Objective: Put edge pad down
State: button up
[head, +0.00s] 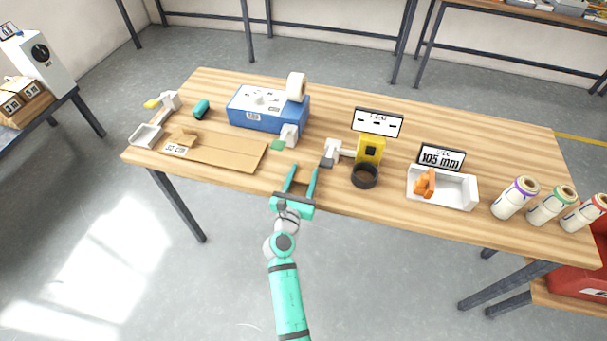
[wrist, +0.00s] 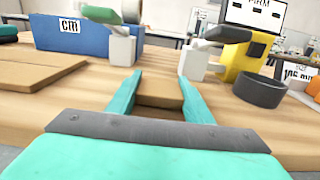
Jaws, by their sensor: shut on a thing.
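My gripper (head: 302,170) reaches over the table's front edge, near its middle. In the wrist view its two teal fingers (wrist: 160,79) are closed on a small brown pad (wrist: 159,90), which I take to be the edge pad. The pad's top looks flat and its near side is dark. The fingers cover its two sides. In the head view the pad does not stand out from the wood. I cannot tell whether it touches the table (head: 400,228).
A flat cardboard sheet (head: 230,152) lies left of my gripper. A blue box (head: 248,112) stands behind it. A white clamp (head: 333,151), a yellow device (head: 370,149) and a black ring (head: 364,176) stand to the right, with a white tray (head: 459,192) farther right.

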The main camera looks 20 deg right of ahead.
jog(key=shift+f, duration=0.1)
jog(key=shift+f, duration=0.1)
jog(key=o, duration=1)
